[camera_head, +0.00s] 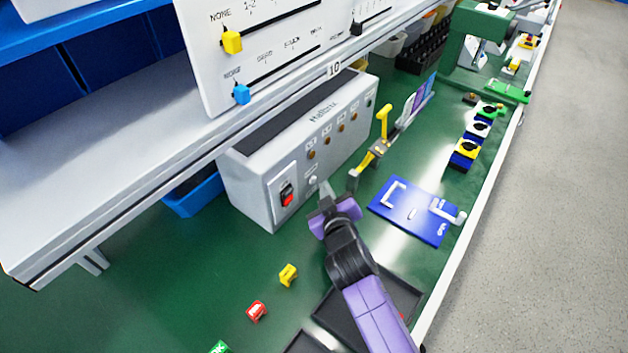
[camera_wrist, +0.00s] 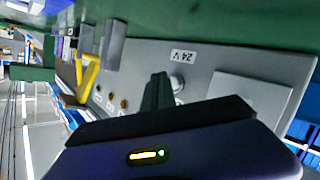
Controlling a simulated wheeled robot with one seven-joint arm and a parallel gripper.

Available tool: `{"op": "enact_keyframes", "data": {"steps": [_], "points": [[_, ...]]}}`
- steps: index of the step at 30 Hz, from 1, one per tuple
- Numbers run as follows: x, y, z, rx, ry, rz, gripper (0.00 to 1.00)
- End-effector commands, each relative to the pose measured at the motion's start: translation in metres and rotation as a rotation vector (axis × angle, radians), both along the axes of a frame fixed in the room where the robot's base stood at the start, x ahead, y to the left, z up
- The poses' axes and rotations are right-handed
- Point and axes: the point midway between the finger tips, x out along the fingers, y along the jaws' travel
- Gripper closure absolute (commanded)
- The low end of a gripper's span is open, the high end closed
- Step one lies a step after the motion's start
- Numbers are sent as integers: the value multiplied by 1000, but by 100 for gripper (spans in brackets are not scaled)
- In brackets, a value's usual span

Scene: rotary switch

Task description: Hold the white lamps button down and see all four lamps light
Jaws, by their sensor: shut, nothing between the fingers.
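The grey control box (camera_head: 250,185) stands on the green bench with its panel facing my arm. The white button (camera_head: 313,180) is low on the panel, right of the red rocker switch (camera_head: 287,195). In the wrist view the white button (camera_wrist: 177,83) shows below the 24 V label. The row of small amber lamps (camera_head: 326,140) runs along the panel; they look dull, with no clear glow. My gripper (camera_head: 325,190) is shut and empty, its tips close to the white button. In the wrist view the fingertips (camera_wrist: 157,90) are beside the button; I cannot tell whether they touch it.
A yellow-handled lever (camera_head: 382,130) stands right of the box. A blue plate with white handles (camera_head: 412,212) lies on the bench to the right. Small yellow (camera_head: 288,275) and red (camera_head: 256,311) blocks lie in front. A shelf (camera_head: 130,150) overhangs the left.

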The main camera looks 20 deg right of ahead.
Motion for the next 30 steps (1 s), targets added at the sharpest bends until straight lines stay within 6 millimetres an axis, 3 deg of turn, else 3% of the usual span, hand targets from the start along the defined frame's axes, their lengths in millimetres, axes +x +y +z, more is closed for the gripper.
{"op": "enact_keyframes", "data": {"steps": [30], "points": [[7,5,0,0,0,0,100]]}}
